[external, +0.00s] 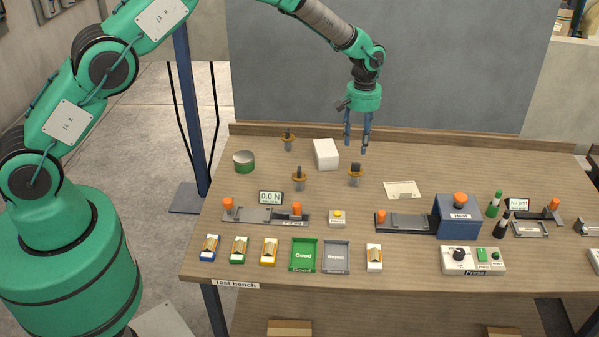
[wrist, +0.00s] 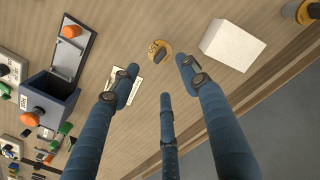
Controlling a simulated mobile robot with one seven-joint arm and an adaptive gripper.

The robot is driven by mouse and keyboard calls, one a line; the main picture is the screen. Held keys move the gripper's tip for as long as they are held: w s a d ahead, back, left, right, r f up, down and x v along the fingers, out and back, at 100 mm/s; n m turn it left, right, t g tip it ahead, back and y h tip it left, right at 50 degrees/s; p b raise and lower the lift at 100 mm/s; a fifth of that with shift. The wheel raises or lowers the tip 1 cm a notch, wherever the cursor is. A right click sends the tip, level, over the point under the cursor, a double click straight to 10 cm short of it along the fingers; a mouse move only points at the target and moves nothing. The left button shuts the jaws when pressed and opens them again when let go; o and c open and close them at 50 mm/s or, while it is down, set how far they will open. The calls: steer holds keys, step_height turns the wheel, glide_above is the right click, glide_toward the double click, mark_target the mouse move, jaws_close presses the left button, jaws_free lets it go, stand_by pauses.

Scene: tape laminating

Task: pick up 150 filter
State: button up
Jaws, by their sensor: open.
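Several knobbed pieces with orange-brown round bases and dark handles, which look like the filters, stand on the bench. One (external: 355,175) is just in front of my gripper, right of the white block; it also shows in the wrist view (wrist: 159,50), beyond the fingertips. Its label is too small to read surely. Another (external: 299,179) stands left of it and a third (external: 288,139) is further back; one is partly seen at the wrist view's right edge (wrist: 304,12). My three-fingered gripper (external: 357,142) is open and empty, above the back of the bench.
A white block (external: 326,154) stands close by, left of my gripper. A small card (external: 402,189) lies to the right. A blue heater box (external: 457,216), green tin (external: 244,161) and Good tray (external: 304,255) are further off. A raised ledge (external: 420,141) runs along the back.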

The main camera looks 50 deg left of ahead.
mark_target(355, 171)
step_height(355, 171, down, 8)
steer(key=shift+f, duration=0.1)
stand_by(0.4)
steer(key=shift+f, duration=0.15)
steer(key=shift+s+f, duration=0.15)
steer(key=shift+f, duration=0.8)
steer(key=shift+f+p, duration=0.35)
steer(key=shift+f, duration=1.2)
steer(key=c, duration=0.9)
